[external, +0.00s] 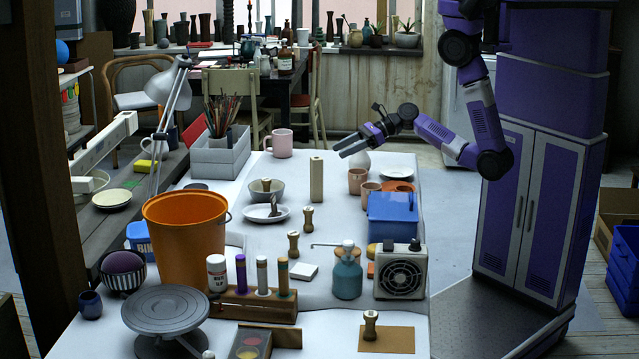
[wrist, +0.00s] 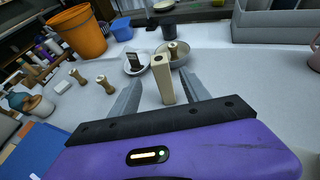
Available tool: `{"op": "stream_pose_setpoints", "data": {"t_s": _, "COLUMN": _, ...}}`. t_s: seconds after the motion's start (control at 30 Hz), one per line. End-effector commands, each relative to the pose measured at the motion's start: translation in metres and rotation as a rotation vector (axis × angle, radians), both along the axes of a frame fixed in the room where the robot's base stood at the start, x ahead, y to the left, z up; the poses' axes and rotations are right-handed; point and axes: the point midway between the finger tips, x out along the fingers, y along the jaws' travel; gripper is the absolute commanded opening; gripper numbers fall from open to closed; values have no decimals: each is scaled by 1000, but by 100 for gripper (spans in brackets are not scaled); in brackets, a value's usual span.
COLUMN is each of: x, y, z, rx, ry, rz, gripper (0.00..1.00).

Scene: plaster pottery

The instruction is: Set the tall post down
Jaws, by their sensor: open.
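The tall post (external: 317,180), a pale beige square column with a hole in its top, stands upright on the white table (external: 262,236). It also shows in the wrist view (wrist: 164,83), in line with the space between my fingers. My gripper (external: 342,149) is open. In the external view it is right of the post and a little above its top, with a gap between them. In the wrist view my gripper's two fingers (wrist: 161,75) point toward the post, one on each side of it, and neither is seen pressing on it.
A grey bowl (external: 280,191) and a white plate (external: 251,213) with small pieces are left of the post. A turned wooden piece (external: 307,219) stands in front. A pink mug (external: 279,144), pinkish cups (external: 357,180) and a blue box (external: 392,219) are nearby.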

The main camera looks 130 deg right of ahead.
Motion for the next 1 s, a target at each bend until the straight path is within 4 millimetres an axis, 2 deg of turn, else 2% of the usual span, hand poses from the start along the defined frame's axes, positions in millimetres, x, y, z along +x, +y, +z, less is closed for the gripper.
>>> {"op": "stream_pose_setpoints", "data": {"t_s": 0.1, "x": -13, "y": 5, "z": 5, "rx": 1, "ry": 1, "rz": -1, "gripper": 54}}
{"op": "stream_pose_setpoints", "data": {"t_s": 0.27, "x": -21, "y": 8, "z": 9, "rx": 0, "ry": 0, "rz": 0, "gripper": 54}}
{"op": "stream_pose_setpoints", "data": {"t_s": 0.87, "x": -21, "y": 9, "z": 9, "rx": -1, "ry": 0, "rz": 0, "gripper": 54}}
{"op": "stream_pose_setpoints", "data": {"t_s": 1.0, "x": -22, "y": 6, "z": 11, "rx": -63, "ry": 20, "rz": 16, "gripper": 54}}
